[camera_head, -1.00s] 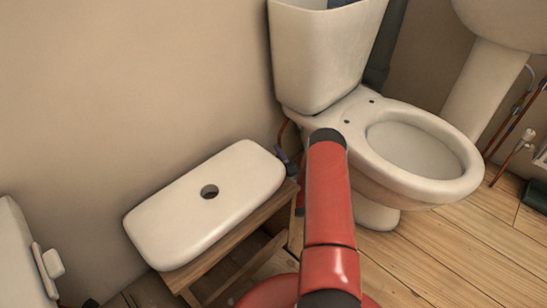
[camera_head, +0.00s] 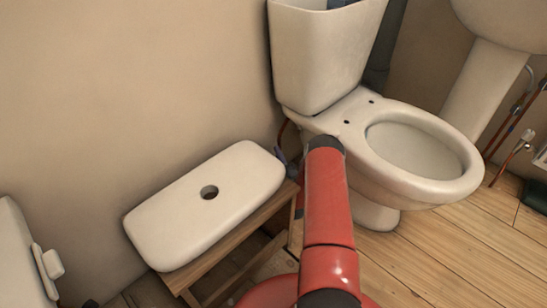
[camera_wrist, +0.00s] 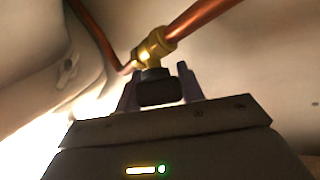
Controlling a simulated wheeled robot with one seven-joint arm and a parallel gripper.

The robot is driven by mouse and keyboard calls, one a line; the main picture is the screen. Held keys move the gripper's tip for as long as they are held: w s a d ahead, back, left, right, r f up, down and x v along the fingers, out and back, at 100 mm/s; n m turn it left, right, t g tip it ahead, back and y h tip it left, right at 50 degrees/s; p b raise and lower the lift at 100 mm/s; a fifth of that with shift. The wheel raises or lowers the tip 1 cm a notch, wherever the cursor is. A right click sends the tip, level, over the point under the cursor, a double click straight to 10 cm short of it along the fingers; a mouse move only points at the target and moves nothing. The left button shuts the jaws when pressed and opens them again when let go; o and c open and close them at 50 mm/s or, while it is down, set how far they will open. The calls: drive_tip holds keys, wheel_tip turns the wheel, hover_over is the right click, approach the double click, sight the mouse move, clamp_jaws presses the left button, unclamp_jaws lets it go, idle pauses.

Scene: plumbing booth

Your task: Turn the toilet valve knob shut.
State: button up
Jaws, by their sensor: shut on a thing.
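The black valve knob (camera_wrist: 160,92) sits between the two fingers of my gripper (camera_wrist: 158,82) in the wrist view, and the gripper is shut on it. The knob is on a brass valve body (camera_wrist: 150,50) joined to copper pipe. The far side of the knob and its turned angle cannot be made out. In the head view my red arm reaches down beside the white toilet (camera_head: 325,60) and hides most of the valve area.
A white cistern lid (camera_head: 235,190) with a round hole lies on a wooden stool (camera_head: 225,250) left of my arm. A wall is behind it. A basin pedestal (camera_head: 485,85) and thin pipes stand at right. Open wooden floor lies front right.

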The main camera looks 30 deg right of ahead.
drive_tip(key=m+h, duration=0.2)
drive_tip(key=m, duration=0.1)
drive_tip(key=m+t+h, duration=0.1)
drive_tip(key=m+h, duration=0.1)
drive_tip(key=m, duration=0.1)
drive_tip(key=m+h, duration=0.2)
drive_tip(key=h, duration=0.1)
drive_tip(key=shift+s+d+r+m, duration=0.2)
drive_tip(key=shift+s+d+m, duration=0.1)
drive_tip(key=shift+m, duration=0.1)
drive_tip(key=shift+h, duration=0.3)
drive_tip(key=o, duration=1)
drive_tip(key=shift+w+a+r+t+y, duration=0.1)
drive_tip(key=shift+t+y, duration=0.2)
drive_tip(key=shift+y, duration=0.1)
